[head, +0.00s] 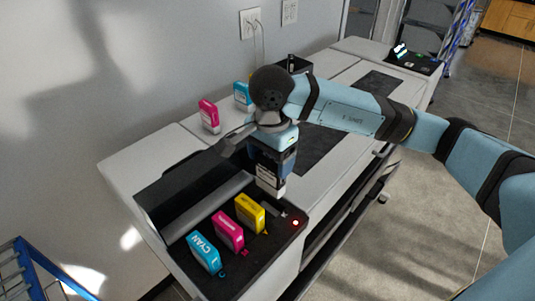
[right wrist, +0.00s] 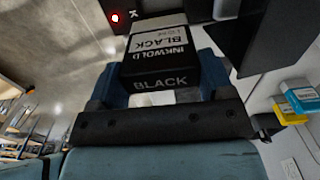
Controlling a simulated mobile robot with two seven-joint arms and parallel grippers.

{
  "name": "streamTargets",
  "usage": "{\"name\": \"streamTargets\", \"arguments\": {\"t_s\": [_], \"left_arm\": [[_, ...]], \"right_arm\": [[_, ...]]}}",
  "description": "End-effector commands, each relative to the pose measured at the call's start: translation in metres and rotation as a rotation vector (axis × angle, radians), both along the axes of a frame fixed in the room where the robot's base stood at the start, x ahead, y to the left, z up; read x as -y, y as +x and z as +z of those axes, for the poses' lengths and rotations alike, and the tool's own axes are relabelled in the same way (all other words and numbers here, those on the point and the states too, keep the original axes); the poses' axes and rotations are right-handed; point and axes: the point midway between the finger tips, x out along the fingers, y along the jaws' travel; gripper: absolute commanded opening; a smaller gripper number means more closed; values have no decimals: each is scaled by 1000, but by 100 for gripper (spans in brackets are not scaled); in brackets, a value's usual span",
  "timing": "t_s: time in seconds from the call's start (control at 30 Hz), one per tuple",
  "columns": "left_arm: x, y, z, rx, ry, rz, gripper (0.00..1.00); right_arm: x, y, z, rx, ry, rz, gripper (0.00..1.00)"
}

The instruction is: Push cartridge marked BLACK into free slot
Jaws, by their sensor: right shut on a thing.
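My right gripper (head: 274,150) is shut on the black cartridge (head: 268,175), which has a white label and hangs upright above the right end of the printer's open slot bay (head: 262,258). In the right wrist view the cartridge (right wrist: 160,52) sits between the blue fingers and reads BLACK. The cyan (head: 205,253), magenta (head: 228,232) and yellow (head: 250,213) cartridges stand in slots in a row. The free slot at the row's right end is partly hidden under the held cartridge. A red light (head: 295,222) glows beside it. My left gripper is not in view.
Behind the bay, a spare magenta cartridge (head: 209,115) and a spare cyan one (head: 242,96) stand on the white top. The raised dark lid (head: 190,190) lies just left of the bay. A blue rack (head: 35,272) is at lower left.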

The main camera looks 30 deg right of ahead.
Motion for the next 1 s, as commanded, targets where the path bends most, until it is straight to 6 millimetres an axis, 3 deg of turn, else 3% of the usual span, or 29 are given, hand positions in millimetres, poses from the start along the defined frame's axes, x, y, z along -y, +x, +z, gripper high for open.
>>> {"name": "streamTargets", "arguments": {"t_s": [1.0], "left_arm": [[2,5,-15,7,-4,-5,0]], "right_arm": [[0,0,-51,0,0,0,47]]}}
